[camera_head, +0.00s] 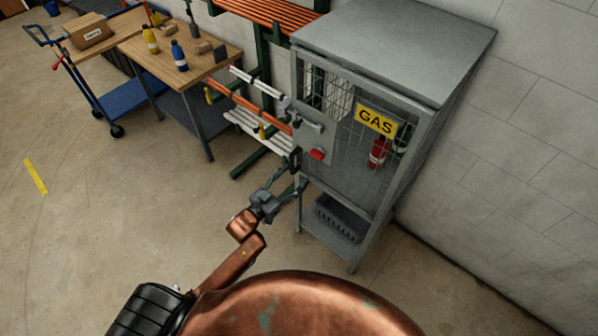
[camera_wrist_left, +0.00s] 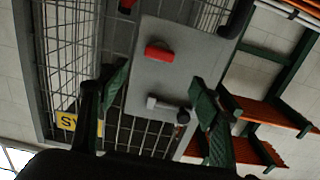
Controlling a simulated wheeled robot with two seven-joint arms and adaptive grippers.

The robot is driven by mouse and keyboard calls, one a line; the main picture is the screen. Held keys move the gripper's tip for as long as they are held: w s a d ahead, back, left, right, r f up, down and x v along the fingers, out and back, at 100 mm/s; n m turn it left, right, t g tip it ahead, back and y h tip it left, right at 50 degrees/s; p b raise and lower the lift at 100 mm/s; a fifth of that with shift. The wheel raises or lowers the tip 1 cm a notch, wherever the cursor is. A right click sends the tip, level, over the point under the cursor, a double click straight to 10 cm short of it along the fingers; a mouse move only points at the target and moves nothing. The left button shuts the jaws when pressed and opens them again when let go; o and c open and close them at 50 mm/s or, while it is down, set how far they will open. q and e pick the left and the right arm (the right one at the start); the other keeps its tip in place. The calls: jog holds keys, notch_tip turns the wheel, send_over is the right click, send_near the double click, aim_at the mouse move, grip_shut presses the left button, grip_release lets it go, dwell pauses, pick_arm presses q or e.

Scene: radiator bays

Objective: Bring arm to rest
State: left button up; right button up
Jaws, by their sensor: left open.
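My left gripper (camera_head: 296,172) is open and empty in the head view, low in front of the left front edge of the grey gas cabinet (camera_head: 455,50). In the left wrist view its two green fingers stand apart (camera_wrist_left: 160,78), with the cabinet's grey lock panel (camera_wrist_left: 178,72) behind the gap. A red part (camera_wrist_left: 158,53) and a grey handle (camera_wrist_left: 165,105) on the panel show between the fingers. I cannot tell how far the fingers are from the panel. My right gripper is in neither view.
Behind the cabinet's mesh front, under a yellow GAS sign (camera_head: 376,121), hangs a red cylinder (camera_head: 379,153). A rack (camera_head: 262,125) with orange and white bars stands left of it. Further left are a wooden-topped table (camera_head: 160,62) and a blue cart (camera_head: 103,100).

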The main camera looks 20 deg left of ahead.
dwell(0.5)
pick_arm(q)
jog(key=s+a+f+n+g+y+b, duration=0.1)
jog(key=s+a+f+g+y, duration=0.15)
jog(key=f, duration=0.95)
jog(key=s+a+f+n+g+y+b, duration=0.15)
jog(key=a+f, duration=0.25)
jog(key=f, duration=0.8)
jog(key=s+a+f+g+y+b, duration=0.1)
jog(key=s+a+f+g, duration=0.1)
jog(key=s+f, duration=0.65)
jog(key=s+a+f+g+b, duration=0.15)
jog(key=s+f, duration=0.35)
jog(key=f, duration=0.7)
jog(key=s+f+g+b, duration=0.1)
jog(key=s+f+g, duration=0.1)
jog(key=s+f, duration=0.5)
jog(key=s+f+g+y+b, duration=0.1)
jog(key=s+f+g, duration=0.2)
jog(key=s+f, duration=0.5)
jog(key=s+f+g+b, duration=0.1)
jog(key=s+f+g, duration=0.2)
jog(key=s, duration=1.9)
notch_tip(320, 180, down, 5)
jog(key=shift+d+f+b, duration=0.1)
jog(key=shift+d+b, duration=0.2)
jog(key=shift+b, duration=0.1)
jog(key=shift+g, duration=0.25)
